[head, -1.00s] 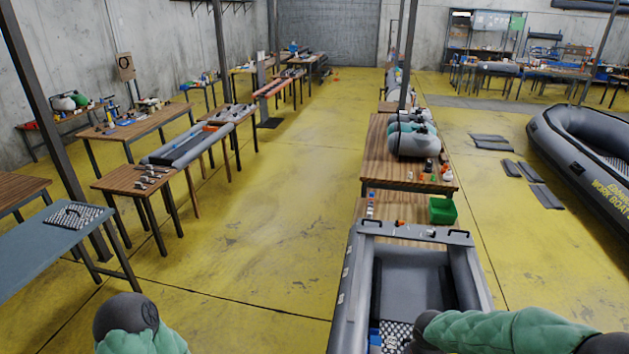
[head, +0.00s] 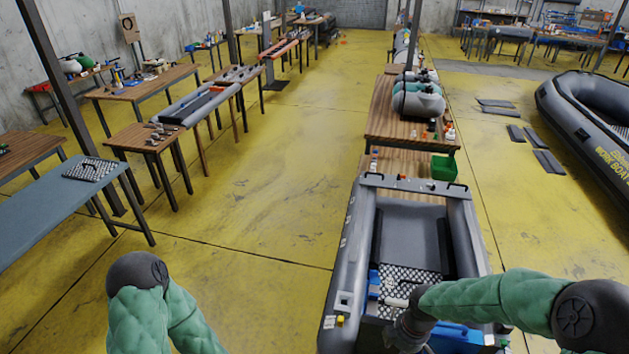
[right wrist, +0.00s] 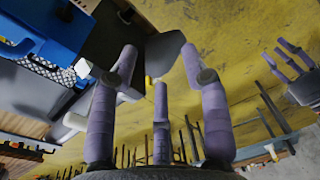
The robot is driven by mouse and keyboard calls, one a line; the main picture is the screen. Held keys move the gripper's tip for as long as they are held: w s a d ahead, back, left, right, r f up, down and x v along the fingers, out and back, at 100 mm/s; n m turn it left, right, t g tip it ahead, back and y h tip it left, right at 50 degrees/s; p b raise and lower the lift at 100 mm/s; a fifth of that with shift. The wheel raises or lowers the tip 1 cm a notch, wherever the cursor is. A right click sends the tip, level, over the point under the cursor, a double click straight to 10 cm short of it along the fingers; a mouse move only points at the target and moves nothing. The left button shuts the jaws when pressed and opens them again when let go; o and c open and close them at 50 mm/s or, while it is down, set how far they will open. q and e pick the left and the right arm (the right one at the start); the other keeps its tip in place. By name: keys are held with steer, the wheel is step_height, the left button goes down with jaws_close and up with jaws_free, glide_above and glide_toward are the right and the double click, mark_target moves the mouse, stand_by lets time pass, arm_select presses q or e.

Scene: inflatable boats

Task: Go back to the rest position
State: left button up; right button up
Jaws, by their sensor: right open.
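My right arm comes in from the right of the head view, over a grey inflatable boat (head: 340,260). Its hand (head: 405,332) hangs low over the boat's near end, partly cut off by the frame. In the right wrist view my right gripper (right wrist: 160,68) has its purple fingers spread, with nothing between them. My left arm is at the lower left of the head view, over yellow floor, its hand out of that frame.
A blue item (right wrist: 50,28) and a white fitting are close to the right fingers. A wooden table (head: 375,128) with grey-green tanks and a green bin (head: 444,167) stand beyond the boat. A blue-grey table (head: 40,220) is at left. The middle floor is clear.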

steer(key=s+a+f+m+y+b, duration=0.1)
steer(key=s+a+f+m+b, duration=0.2)
steer(key=f, duration=0.7)
steer(key=s+a+f+m+y+b, duration=0.1)
steer(key=s+a+f+m+b, duration=0.3)
steer(key=f, duration=0.6)
steer(key=s+a+f+m+y+b, duration=0.1)
steer(key=s+a+f+m+b, duration=0.3)
steer(key=f+m, duration=0.5)
steer(key=f+b, duration=0.1)
steer(key=b, duration=0.1)
steer(key=shift+a+f+t+b, duration=0.3)
steer(key=shift+a+f, duration=0.1)
